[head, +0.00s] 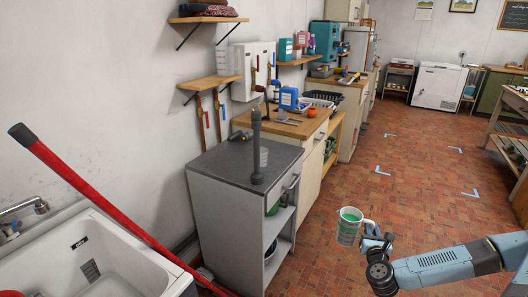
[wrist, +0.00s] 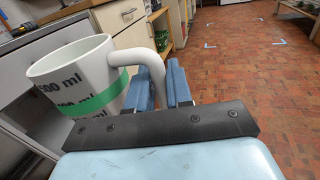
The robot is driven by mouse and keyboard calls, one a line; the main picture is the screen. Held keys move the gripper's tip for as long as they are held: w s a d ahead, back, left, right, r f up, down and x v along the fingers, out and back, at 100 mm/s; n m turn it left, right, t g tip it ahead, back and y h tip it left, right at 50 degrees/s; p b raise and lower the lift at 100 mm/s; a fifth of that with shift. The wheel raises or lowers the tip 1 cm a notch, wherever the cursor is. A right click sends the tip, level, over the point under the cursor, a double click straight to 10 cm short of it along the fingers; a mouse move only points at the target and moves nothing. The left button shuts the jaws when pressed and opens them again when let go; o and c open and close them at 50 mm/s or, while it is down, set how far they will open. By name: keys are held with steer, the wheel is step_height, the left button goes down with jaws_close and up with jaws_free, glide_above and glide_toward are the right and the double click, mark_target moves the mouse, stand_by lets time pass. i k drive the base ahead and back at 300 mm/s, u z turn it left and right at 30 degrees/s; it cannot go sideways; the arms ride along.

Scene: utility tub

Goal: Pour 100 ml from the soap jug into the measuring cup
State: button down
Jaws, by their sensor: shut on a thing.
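A white jug with a handle (head: 347,232), green inside, is held in front of and right of the grey cabinet; I take it as the soap jug. In the wrist view the jug (wrist: 85,65) shows a green band and ml marks and leans a little. My gripper (head: 374,238) is shut on its handle; the blue fingers also show in the wrist view (wrist: 165,80).
The dark upright post (head: 256,145) stands near the cabinet top's front edge. A white tub (head: 85,255) and a slanting red pole (head: 100,195) are at the left. A wooden counter (head: 290,124) with bottles is behind. The tiled floor (head: 400,180) at the right is clear.

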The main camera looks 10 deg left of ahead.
mark_target(261, 158)
steer(key=u, duration=0.1)
steer(key=k, duration=1.35)
steer(key=u, duration=0.55)
steer(key=i, duration=1)
steer(key=z, duration=0.05)
